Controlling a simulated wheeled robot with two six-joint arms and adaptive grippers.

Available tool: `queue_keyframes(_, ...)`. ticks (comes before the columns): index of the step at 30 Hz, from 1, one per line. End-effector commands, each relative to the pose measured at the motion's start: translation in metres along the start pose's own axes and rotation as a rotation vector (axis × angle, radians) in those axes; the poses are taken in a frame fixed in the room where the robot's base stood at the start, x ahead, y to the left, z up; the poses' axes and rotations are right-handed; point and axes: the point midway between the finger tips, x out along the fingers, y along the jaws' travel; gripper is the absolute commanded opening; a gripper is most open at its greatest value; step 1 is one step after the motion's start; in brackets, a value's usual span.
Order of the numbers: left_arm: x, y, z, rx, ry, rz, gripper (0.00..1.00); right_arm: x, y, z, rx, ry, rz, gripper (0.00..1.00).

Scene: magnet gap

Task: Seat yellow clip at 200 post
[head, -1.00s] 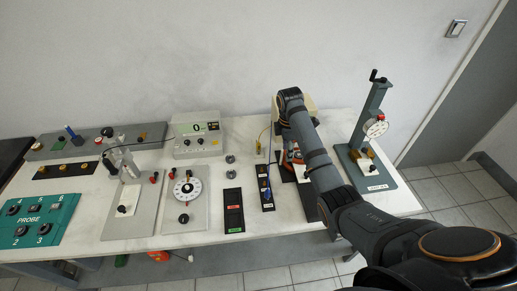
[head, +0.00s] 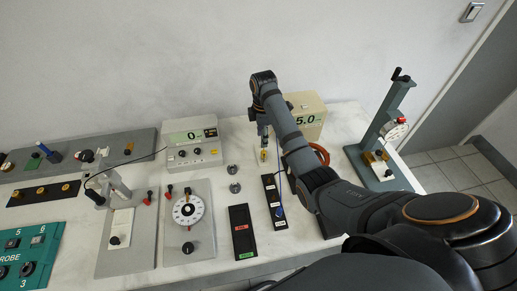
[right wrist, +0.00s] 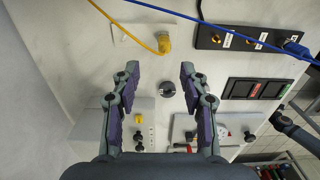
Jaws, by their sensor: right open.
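The yellow clip (head: 263,156) stands on a small pale plate at the back of the bench. In the right wrist view the clip (right wrist: 164,43) has a yellow lead running off to the upper left. My right gripper (head: 264,143) points down close to the clip. A black post strip (head: 284,224) has several brass posts with labels too small to read. A blue clip (right wrist: 291,46) sits at one end of the strip in the right wrist view.
A blue lead (right wrist: 240,39) crosses above the strip. Two dark round knobs (head: 234,187) stand left of it, near a meter box (head: 193,146). A black panel with red and green labels (head: 241,230) lies beside the strip. A gauge stand (head: 385,130) rises at right.

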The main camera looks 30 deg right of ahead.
Motion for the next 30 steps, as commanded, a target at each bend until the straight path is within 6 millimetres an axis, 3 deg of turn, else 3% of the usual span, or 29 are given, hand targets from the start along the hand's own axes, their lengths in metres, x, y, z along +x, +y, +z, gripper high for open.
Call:
queue_keyframes(9,-0.009,0.0,0.033,0.002,-0.05,0.001,0.4,0.045,0.0,0.0,0.0,0.0,-0.003,0.44)
queue_keyframes(13,-0.009,0.0,0.03,0.002,-0.046,0.0,0.4,0.052,0.0,0.0,0.0,0.0,-0.001,0.44)
queue_keyframes(17,-0.012,-0.001,0.014,0.001,-0.024,0.0,0.4,0.058,0.0,0.001,0.001,0.0,-0.003,0.44)
queue_keyframes(21,-0.02,-0.002,0.001,0.001,-0.004,0.0,0.4,0.081,0.0,0.002,0.001,-0.001,-0.005,0.44)
queue_keyframes(25,-0.019,-0.002,0.005,0.001,-0.01,0.0,0.4,0.1,0.001,0.002,0.0,-0.001,-0.002,0.44)
queue_keyframes(30,-0.019,-0.002,0.014,0.002,-0.023,0.0,0.4,0.105,0.001,0.002,0.0,-0.001,0.001,0.44)
